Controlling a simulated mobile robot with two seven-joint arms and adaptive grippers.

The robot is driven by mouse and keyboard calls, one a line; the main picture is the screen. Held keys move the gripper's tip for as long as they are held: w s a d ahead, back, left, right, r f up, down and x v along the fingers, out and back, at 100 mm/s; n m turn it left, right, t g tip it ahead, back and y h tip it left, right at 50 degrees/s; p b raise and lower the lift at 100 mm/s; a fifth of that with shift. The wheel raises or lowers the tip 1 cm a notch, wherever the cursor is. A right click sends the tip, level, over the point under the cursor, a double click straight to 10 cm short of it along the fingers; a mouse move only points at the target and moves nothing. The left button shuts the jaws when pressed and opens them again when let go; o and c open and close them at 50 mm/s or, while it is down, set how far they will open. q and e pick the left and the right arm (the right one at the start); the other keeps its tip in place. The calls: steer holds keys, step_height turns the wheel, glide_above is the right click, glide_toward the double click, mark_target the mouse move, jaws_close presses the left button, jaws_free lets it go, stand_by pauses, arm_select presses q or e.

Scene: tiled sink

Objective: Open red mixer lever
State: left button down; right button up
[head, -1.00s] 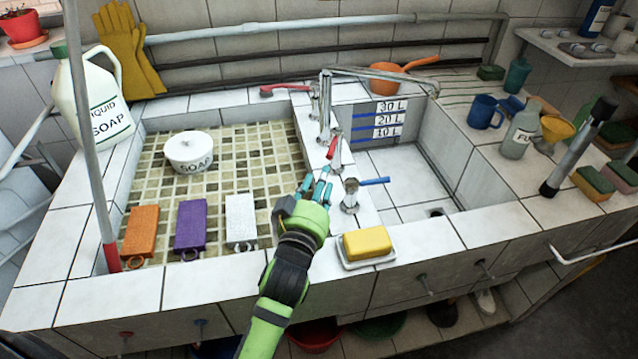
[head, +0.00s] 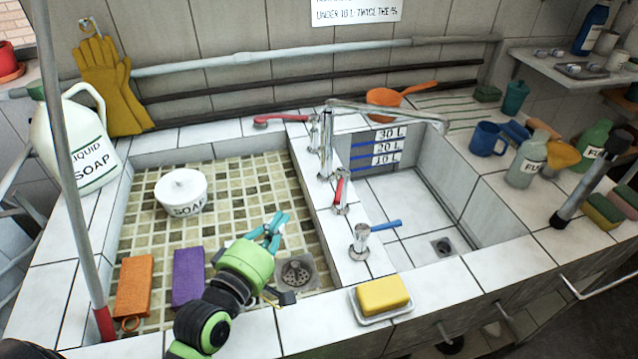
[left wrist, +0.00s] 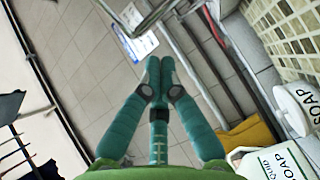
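The red mixer lever (head: 340,187) sits on a chrome valve on the tiled divider between the two basins, below the chrome tap (head: 326,145). It points back toward the tap. A second valve nearer the front edge carries a blue lever (head: 386,225) pointing right. My left gripper (head: 281,218) is over the left basin, left of the red lever and clear of it. Its teal fingertips (left wrist: 159,70) meet in the left wrist view with nothing visible between them. My right gripper is not in view.
A soap pot (head: 181,192), orange block (head: 133,286) and purple block (head: 188,276) are in the left basin. A yellow sponge (head: 383,293) lies on a front-edge dish. A metal pole (head: 68,160) stands at left. The right basin (head: 400,200) is empty.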

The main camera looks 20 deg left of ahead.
mark_target(340, 186)
arm_select(q)
steer(key=w+d+p, duration=0.2)
steer(key=w+d, duration=0.3)
steer(key=w, duration=0.5)
steer(key=shift+f+p, duration=0.3)
steer(key=shift+f, duration=0.15)
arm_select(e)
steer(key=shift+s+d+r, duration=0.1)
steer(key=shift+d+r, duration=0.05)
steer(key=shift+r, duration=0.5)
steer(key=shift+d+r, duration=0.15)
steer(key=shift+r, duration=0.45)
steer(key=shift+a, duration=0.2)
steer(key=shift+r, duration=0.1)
